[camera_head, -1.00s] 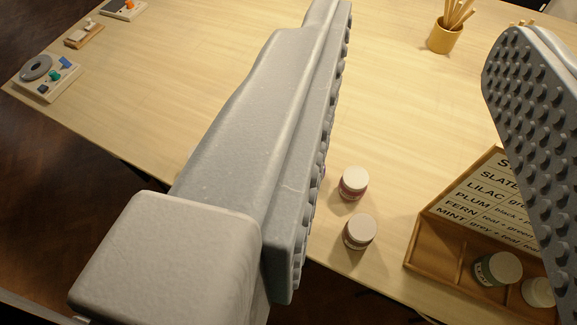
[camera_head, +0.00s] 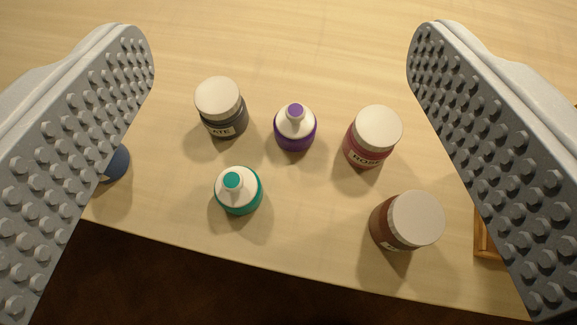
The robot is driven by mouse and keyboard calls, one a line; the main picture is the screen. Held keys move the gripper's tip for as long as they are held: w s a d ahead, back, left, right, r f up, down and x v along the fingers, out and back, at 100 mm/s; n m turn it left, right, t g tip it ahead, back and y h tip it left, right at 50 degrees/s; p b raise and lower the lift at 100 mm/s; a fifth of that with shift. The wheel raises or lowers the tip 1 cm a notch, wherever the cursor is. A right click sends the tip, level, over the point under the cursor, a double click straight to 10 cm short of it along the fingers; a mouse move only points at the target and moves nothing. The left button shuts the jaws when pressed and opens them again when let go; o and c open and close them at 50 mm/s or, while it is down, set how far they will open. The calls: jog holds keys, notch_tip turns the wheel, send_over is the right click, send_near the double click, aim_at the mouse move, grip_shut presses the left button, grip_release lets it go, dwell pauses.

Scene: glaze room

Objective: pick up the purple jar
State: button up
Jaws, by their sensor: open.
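The purple jar (camera_head: 295,137) has a purple body and a white, necked top with a purple tip. It stands upright on the table near the middle of the view. My gripper (camera_head: 280,50) is open, with one studded finger at the left and one at the right. The purple jar shows in the gap between the fingers, touching neither. Nothing is held.
A dark grey jar (camera_head: 235,121) labelled "…ATE" stands left of the purple jar, a rose-red jar (camera_head: 362,151) right. A teal jar (camera_head: 248,196) and brown jar (camera_head: 385,225) stand nearer the table edge. The left finger partly hides a blue thing (camera_head: 117,163). Wood (camera_head: 484,236) shows right.

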jog(key=g+b, duration=0.1)
jog(key=b, duration=0.1)
send_near(296, 121)
jog(key=x, duration=0.6)
jog(key=shift+a+f+b, duration=0.15)
jog(key=shift+f+b, duration=0.05)
jog(key=shift+b, duration=0.15)
jog(key=shift+b+x, duration=0.5)
jog(key=shift+x, duration=2.2)
jog(key=shift+f, duration=0.1)
jog(key=c, duration=1.2)
